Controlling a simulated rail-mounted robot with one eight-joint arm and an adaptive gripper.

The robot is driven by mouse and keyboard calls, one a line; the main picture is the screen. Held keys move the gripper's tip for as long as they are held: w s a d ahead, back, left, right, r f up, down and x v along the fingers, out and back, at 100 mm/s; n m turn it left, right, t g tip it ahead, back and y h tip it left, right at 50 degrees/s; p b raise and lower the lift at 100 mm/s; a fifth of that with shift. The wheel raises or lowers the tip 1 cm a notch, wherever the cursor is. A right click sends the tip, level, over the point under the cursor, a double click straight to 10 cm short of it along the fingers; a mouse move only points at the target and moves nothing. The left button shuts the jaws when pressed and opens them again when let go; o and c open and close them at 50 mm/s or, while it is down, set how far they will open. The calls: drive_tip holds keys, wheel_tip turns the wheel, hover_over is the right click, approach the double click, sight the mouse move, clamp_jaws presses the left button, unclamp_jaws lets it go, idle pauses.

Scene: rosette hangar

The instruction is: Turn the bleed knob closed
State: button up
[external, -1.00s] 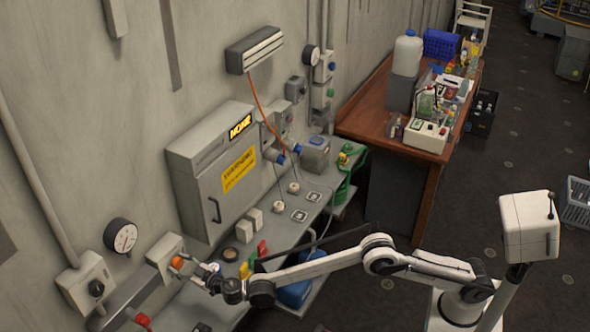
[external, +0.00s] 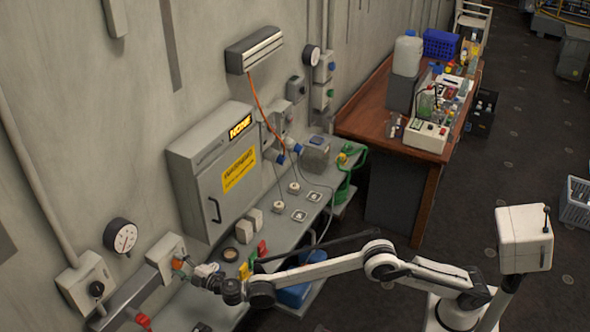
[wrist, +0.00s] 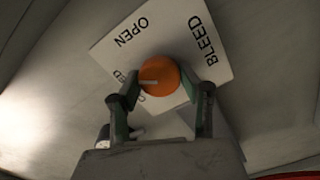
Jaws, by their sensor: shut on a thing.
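The bleed knob (wrist: 160,76) is round and orange with a pale pointer line, on a white plate (wrist: 205,62) lettered "BLEED" and "OPEN". In the wrist view the pointer lies toward the left; another label below it is partly hidden. My gripper (wrist: 166,88) has one finger on each side of the knob and is shut on it. In the external view the knob (external: 177,264) is a small orange spot on a grey wall box (external: 165,252), with my gripper (external: 187,268) against it.
A pressure gauge (external: 121,236) is on the wall to the left. Below are a switch box (external: 84,283) and a red knob (external: 143,320). A grey shelf (external: 316,205) with small coloured items runs to the right under a cabinet (external: 212,170) with a yellow label.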

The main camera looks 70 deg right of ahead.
drive_tip(key=n+b, duration=0.1)
drive_tip(key=n, duration=0.6)
drive_tip(key=shift+f, duration=0.15)
idle(0.4)
drive_tip(key=o, duration=1.2)
drive_tip(key=shift+c, duration=0.2)
drive_tip(key=shift+s, duration=0.1)
drive_tip(key=s+a, duration=0.2)
drive_tip(key=s, duration=0.9)
drive_tip(key=shift+s, duration=0.35)
